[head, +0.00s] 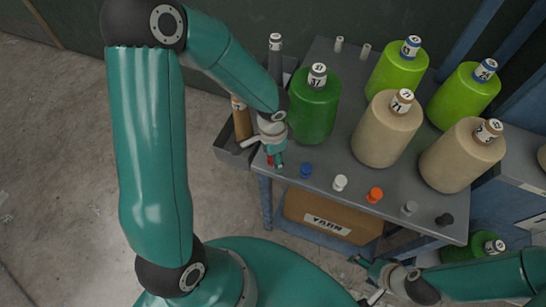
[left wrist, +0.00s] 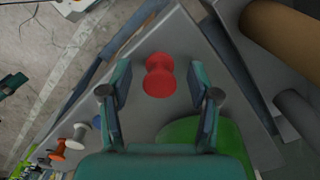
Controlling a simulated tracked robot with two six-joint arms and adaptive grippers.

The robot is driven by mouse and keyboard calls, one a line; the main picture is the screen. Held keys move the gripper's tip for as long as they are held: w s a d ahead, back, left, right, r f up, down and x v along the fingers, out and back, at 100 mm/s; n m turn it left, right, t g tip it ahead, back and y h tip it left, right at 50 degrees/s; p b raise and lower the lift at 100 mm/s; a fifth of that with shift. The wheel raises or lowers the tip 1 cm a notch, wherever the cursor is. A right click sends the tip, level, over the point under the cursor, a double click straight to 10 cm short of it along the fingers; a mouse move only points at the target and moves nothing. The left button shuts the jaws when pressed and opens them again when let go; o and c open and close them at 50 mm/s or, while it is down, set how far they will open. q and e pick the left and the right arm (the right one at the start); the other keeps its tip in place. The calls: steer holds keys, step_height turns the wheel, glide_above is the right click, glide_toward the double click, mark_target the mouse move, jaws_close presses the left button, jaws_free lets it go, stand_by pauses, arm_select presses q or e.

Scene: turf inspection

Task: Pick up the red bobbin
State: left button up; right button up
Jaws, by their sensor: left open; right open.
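The red bobbin (left wrist: 159,75) stands on the grey table top near its corner. In the left wrist view it lies between the two spread fingers of my left gripper (left wrist: 160,68), with a gap on each side. In the head view my left gripper (head: 273,158) is low at the table's left end and hides most of the bobbin; only a bit of red (head: 270,160) shows. My right gripper (head: 365,279) is open and empty, in front of the table and below its top.
Blue (head: 306,170), white (head: 340,182), orange (head: 375,195), grey and black bobbins line the grey table's front edge (head: 330,205). A dark green yarn cone (head: 314,105) stands close behind my left gripper. More cones stand to the right. A cardboard box (head: 333,218) is below.

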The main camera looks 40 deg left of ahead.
arm_select(q)
steer(key=c, duration=1)
steer(key=shift+c, duration=0.2)
steer(key=shift+r, duration=0.15)
